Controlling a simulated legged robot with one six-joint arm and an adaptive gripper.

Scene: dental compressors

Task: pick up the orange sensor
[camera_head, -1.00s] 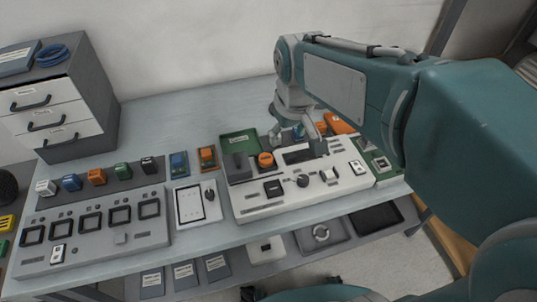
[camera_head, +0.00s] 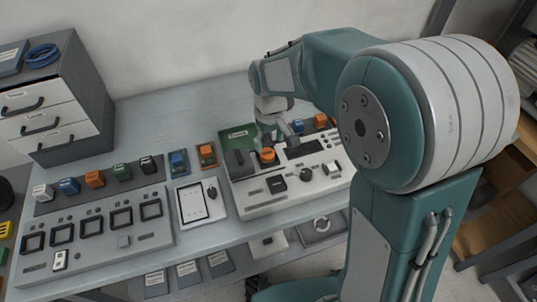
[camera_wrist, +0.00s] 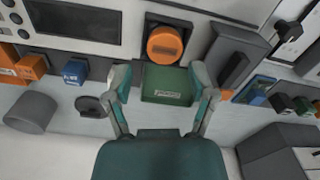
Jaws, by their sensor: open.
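Several orange pieces are in view, and I cannot tell for certain which is the orange sensor. An orange block (camera_head: 95,178) stands in the coloured row at the left, between a blue and a green one. Another orange block (camera_head: 207,155) stands beside a blue one, left of the green tray. A third (camera_head: 321,121) is behind the white console; an orange block also shows at the left of the wrist view (camera_wrist: 31,66). My gripper (camera_wrist: 160,82) is open and empty, its fingers spread above the green tray (camera_wrist: 166,84). In the head view my gripper (camera_head: 283,137) is over the console's back edge.
A round orange knob (camera_head: 267,156) sits at the console's left. The white console (camera_head: 250,200), a tablet (camera_head: 193,203) and a grey panel with square frames (camera_head: 90,240) line the front. Drawers (camera_head: 60,110) stand at the back left.

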